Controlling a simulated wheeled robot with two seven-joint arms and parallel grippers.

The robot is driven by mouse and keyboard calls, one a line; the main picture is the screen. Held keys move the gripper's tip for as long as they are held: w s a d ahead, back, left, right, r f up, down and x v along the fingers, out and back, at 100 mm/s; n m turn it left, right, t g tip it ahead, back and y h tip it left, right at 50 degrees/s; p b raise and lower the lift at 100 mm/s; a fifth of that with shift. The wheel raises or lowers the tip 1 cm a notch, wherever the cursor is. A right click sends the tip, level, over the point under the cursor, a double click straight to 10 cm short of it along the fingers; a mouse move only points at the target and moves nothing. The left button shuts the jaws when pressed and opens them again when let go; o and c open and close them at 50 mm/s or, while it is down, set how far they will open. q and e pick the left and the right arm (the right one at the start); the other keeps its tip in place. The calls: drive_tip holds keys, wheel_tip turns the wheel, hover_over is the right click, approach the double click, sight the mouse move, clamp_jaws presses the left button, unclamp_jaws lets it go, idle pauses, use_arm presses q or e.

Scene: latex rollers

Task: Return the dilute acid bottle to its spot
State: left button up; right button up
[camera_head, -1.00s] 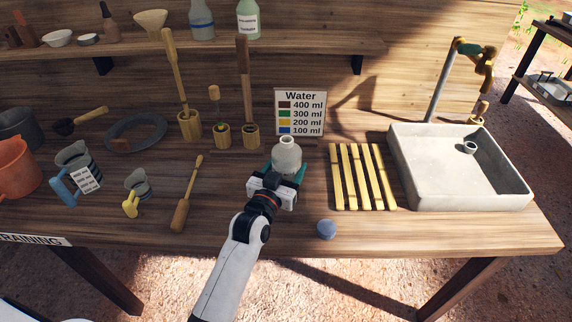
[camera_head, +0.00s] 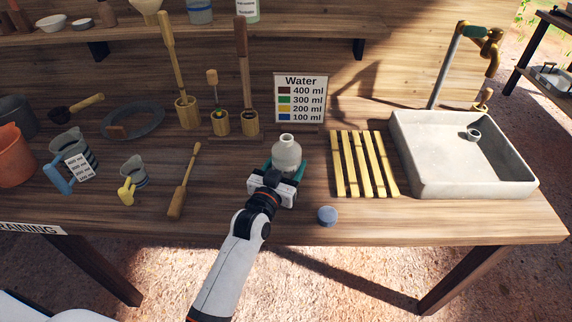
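A pale, round-shouldered bottle (camera_head: 287,153) with an open neck is upright at the middle of the bench, in front of the water sign. I see no label on it, so I cannot tell whether it is the dilute acid bottle. My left gripper (camera_head: 286,170) has its teal fingers on both sides of the bottle's lower part and is shut on it. The fingers and wrist hide the bottle's base, so I cannot tell whether it touches the bench. My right gripper is not in view. On the upper shelf stand a blue-banded bottle (camera_head: 200,11) and a green, labelled bottle (camera_head: 245,9), both cut off at the top.
A blue round piece (camera_head: 327,216) lies near the bench's front edge. A yellow slatted rack (camera_head: 364,163) and a stone sink (camera_head: 462,186) stand right. The water sign (camera_head: 300,98) is behind the bottle. Wooden holders, jugs and a wooden tool (camera_head: 184,182) are left.

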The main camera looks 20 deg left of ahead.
use_arm(q)
drive_tip(key=shift+f, duration=0.5)
drive_tip(key=o, duration=1.2)
drive_tip(key=shift+o, duration=0.3)
drive_tip(key=shift+f, duration=0.1)
drive_tip(key=shift+s, duration=0.1)
